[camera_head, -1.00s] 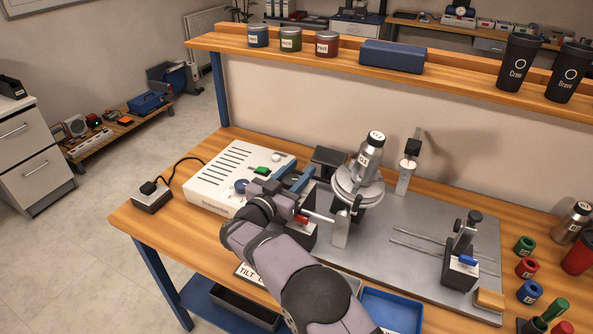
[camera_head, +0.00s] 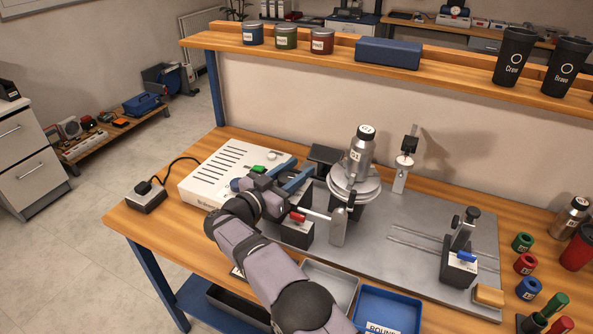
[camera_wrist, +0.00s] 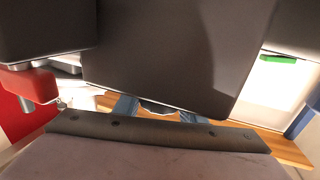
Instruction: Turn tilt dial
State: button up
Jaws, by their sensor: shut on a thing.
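My gripper (camera_head: 300,177) with blue fingers reaches in from the left, between the white controller box and the rotary stand. It is shut on a small rounded thing, apparently the tilt dial (camera_wrist: 157,109), which shows only in part between the blue fingers in the wrist view. My wrist hides the dial in the head view. Right beside it, a grey metal bottle (camera_head: 358,153) marked C1 stands on a round disc (camera_head: 371,188), leaning slightly to the right. A red-tipped lever (camera_head: 298,217) sits below my gripper.
The white controller box (camera_head: 207,180) with a green button lies left of my wrist. A grey base plate (camera_head: 400,240) carries a post and a slide with a blue knob. Blue (camera_head: 392,306) and grey trays lie in front. A shelf with tins and cups runs behind.

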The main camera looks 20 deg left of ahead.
aim_at(281, 182)
jog(key=o, duration=1)
jog(key=shift+o, duration=0.2)
jog(key=shift+b+v, duration=0.6)
jog(key=shift+v, duration=3.05)
